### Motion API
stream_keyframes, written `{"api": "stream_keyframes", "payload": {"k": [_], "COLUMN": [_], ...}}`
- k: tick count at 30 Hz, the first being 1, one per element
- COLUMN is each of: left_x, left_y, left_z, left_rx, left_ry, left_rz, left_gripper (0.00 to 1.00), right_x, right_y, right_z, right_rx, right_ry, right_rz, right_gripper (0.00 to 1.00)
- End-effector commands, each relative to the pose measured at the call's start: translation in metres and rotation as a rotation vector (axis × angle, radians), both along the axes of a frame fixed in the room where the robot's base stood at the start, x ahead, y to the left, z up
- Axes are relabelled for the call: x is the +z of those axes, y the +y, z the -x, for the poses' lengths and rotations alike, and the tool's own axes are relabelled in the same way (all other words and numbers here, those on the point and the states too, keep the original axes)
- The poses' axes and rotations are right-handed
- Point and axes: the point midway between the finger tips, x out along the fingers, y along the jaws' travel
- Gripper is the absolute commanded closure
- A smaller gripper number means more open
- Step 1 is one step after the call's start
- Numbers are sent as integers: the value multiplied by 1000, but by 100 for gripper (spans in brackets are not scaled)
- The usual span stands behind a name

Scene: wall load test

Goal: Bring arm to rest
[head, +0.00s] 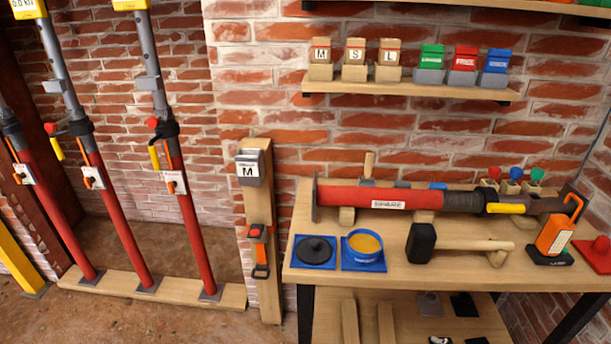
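Neither my left nor my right gripper shows in the head view, and no part of my arms is visible. The task names no other object. A wooden workbench (400,268) stands at the right against a brick wall. A red and dark grey prop (350,196) lies lengthwise on wooden supports on it. A black-headed mallet (422,243) with a wooden handle lies in front of the prop.
Several upright red props (190,232) stand on a wooden beam (130,286) at the left. A wooden post (266,210) stands beside the bench. The bench also holds a yellow-filled blue bowl (364,246) and an orange lamp (556,236). A shelf (410,89) carries labelled blocks.

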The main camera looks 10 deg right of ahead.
Motion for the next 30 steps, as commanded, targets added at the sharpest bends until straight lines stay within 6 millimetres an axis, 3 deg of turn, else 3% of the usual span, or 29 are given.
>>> {"api": "stream_keyframes", "payload": {"k": [9, 15, 21, 30], "left_x": [-16, -25, -28, -28], "left_y": [0, 0, 0, 0], "left_z": [3, 6, 7, 7], "left_rx": [0, 0, 0, 0], "left_ry": [8, 16, 18, 18], "left_rz": [0, 0, 0, 0], "left_gripper": [60, 60, 60, 60], "right_x": [-75, -112, -122, -122], "right_y": [66, 103, 116, 117], "right_z": [-4, 4, 9, 9], "right_rx": [39, 28, 15, 13], "right_ry": [-99, -178, -219, -225], "right_rz": [-282, -486, -575, -583], "right_gripper": [17, 17, 17, 17]}}
